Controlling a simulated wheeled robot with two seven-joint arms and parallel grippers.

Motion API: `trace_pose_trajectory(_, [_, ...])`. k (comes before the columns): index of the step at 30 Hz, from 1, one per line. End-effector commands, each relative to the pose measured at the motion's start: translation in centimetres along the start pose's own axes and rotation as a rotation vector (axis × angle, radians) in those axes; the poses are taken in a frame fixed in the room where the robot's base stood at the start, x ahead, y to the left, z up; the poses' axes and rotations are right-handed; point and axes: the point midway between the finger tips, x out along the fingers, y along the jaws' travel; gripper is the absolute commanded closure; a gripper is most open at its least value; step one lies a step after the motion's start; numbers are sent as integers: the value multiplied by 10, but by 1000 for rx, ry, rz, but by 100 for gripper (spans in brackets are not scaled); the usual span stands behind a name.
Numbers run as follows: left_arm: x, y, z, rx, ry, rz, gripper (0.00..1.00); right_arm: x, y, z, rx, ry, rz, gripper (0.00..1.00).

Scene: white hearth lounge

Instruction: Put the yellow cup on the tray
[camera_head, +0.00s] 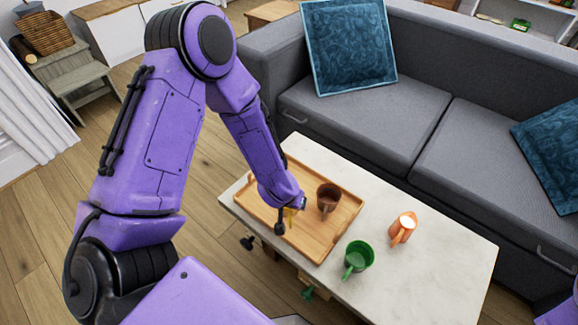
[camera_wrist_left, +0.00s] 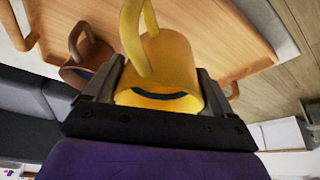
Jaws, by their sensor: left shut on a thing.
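The yellow cup (camera_wrist_left: 172,62) is between the fingers of my left gripper (camera_wrist_left: 158,95) in the left wrist view, and the gripper is shut on it. In the head view my left gripper (camera_head: 288,222) is over the left part of the wooden tray (camera_head: 312,242), and only a small yellow part of the cup (camera_head: 290,214) shows beside it. I cannot tell whether the cup touches the tray. The tray lies on the pale coffee table and also shows in the left wrist view (camera_wrist_left: 215,25). My right gripper is not in view.
A brown cup (camera_head: 328,198) stands on the tray, just right of my left gripper. A green cup (camera_head: 358,256) and an orange cup (camera_head: 403,228) stand on the table (camera_head: 440,262) right of the tray. A grey sofa (camera_head: 360,120) is behind the table.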

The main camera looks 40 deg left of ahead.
Motion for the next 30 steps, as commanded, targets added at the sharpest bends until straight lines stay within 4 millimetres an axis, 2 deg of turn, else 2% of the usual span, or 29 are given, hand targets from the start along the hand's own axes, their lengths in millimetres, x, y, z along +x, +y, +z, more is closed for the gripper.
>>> trace_pose_trajectory(1, [11, -2, -2, -1, 1, -1, 52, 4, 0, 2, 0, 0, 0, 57])
trace_pose_trajectory(7, [31, -5, -8, -1, 0, 0, 52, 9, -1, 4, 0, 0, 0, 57])
trace_pose_trajectory(12, [59, -5, 3, -1, -1, 0, 52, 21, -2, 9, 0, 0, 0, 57])
trace_pose_trajectory(22, [61, -4, 4, 0, 0, 0, 52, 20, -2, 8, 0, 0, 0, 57])
trace_pose_trajectory(23, [60, -4, 4, 0, 0, 0, 9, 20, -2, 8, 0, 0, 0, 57])
trace_pose_trajectory(24, [60, -4, 4, 0, 0, 0, 0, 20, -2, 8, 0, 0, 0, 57])
trace_pose_trajectory(30, [59, -4, 3, 0, 1, 0, 0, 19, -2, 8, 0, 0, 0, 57])
